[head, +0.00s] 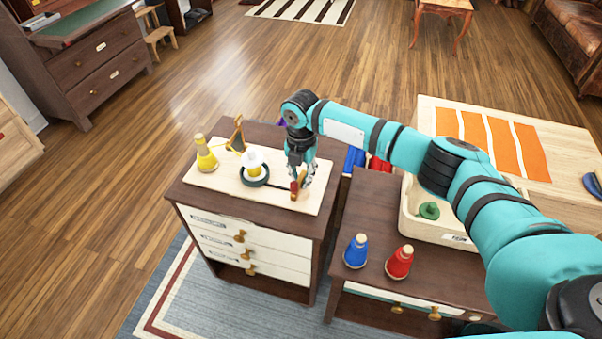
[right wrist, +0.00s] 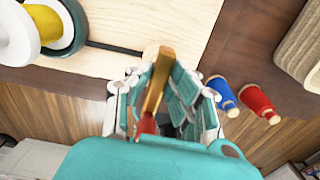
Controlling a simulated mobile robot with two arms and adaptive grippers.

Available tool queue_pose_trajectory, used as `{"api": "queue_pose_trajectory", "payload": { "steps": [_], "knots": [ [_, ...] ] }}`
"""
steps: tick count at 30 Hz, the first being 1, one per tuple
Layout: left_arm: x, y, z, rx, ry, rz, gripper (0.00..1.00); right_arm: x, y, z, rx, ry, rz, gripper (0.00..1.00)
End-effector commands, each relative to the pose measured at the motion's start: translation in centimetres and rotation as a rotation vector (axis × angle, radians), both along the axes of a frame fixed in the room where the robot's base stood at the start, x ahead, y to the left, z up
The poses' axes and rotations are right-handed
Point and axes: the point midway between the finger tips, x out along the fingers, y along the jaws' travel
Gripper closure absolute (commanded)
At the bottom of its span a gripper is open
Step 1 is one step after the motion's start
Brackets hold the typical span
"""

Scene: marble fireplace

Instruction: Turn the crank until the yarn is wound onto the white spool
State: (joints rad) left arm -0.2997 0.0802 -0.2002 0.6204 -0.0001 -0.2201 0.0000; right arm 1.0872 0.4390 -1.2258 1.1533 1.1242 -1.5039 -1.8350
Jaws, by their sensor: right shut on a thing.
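The white spool (head: 253,161) stands on a dark round base on the pale board (head: 225,180), with yellow on its middle. It also shows at the upper left of the right wrist view (right wrist: 14,36), beside yellow yarn (right wrist: 46,22). A yellow yarn cone (head: 205,158) stands upright at the board's left. The crank (head: 294,190), with a brass arm and red handle, is at the board's right end. My right gripper (head: 301,181) points down, its fingers closed around the crank's red handle (right wrist: 147,122). The fingers partly hide the handle. My left gripper is out of view.
A thin brass-coloured guide (head: 238,133) rises behind the spool. Blue (head: 356,251) and red (head: 399,262) yarn cones stand on the lower cabinet at right. A pale bin (head: 410,222) holding a green object stands behind them. Open wood floor lies left.

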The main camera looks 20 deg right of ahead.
Motion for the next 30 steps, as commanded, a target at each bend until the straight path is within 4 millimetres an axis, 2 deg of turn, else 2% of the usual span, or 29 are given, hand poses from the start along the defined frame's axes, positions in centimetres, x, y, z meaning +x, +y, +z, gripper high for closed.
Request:
{"api": "queue_pose_trajectory", "payload": {
  "steps": [12, 30],
  "knots": [
    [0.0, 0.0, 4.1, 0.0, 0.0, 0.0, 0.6, -0.1, 0.1, 0.5, 0.002, 0.004, -0.326, 1.0],
    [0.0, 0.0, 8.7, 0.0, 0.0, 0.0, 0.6, 0.0, 0.1, 0.3, 0.0, 0.002, -0.898, 1.0]
  ]
}}
